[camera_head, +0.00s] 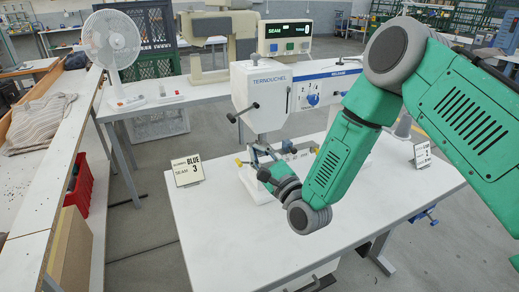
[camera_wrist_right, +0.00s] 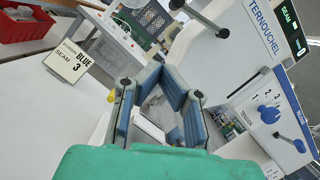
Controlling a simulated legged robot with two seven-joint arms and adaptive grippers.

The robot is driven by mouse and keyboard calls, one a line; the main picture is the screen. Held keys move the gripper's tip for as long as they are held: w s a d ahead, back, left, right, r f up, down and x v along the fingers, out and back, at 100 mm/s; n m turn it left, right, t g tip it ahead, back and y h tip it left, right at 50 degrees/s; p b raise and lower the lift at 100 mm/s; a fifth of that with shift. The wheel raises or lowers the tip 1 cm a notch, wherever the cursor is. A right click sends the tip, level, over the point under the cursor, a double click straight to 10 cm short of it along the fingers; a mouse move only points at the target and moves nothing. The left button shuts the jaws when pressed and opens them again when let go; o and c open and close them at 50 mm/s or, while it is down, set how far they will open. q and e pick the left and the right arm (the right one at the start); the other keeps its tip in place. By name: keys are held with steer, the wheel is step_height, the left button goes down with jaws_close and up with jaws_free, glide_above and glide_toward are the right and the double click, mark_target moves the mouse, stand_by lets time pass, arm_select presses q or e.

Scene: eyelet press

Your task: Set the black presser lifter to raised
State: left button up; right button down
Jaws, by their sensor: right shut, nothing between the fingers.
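The white press head (camera_head: 262,87), lettered TERNOUCHEL, stands on the white table. A black lever with a round knob (camera_head: 243,112) sticks out of its left front and slopes down toward the knob; it looks like the presser lifter. In the right wrist view the lever (camera_wrist_right: 203,18) is at the top, beyond the fingers and apart from them. My right gripper (camera_head: 258,160) is low in front of the press, below the lever. In the right wrist view its blue-padded fingers (camera_wrist_right: 163,75) meet at the tips, shut and empty. My left gripper is out of view.
A blue knob (camera_head: 313,99) is on the press's front panel. A BLUE 3 sign (camera_head: 187,171) stands on the table at left, another sign (camera_head: 422,153) at right. The near tabletop is clear.

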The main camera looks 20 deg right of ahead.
mark_target(234, 117)
steer(key=w+a+r+m, duration=0.1)
steer(key=w+r, duration=0.1)
steer(key=w+a+r+m, duration=0.1)
steer(key=w, duration=0.1)
steer(key=w+a+r+h, duration=0.1)
steer(key=w+r, duration=0.1)
steer(key=shift+w+a+r+m, duration=0.25)
steer(key=shift+r+m, duration=0.1)
steer(key=shift+m, duration=0.05)
steer(key=m+b, duration=0.1)
steer(key=r+m+h+b, duration=0.1)
steer(key=m, duration=0.1)
steer(key=m+b, duration=0.1)
steer(key=shift+r+t+h, duration=0.3)
steer(key=shift+r+t, duration=0.05)
steer(key=shift+t, duration=0.05)
steer(key=shift+r+m+b, duration=0.2)
steer(key=shift+m+b, duration=0.3)
steer(key=shift+m, duration=0.1)
steer(key=shift+a+r+b, duration=0.25)
steer(key=shift+r+b, duration=0.25)
steer(key=shift+r, duration=0.2)
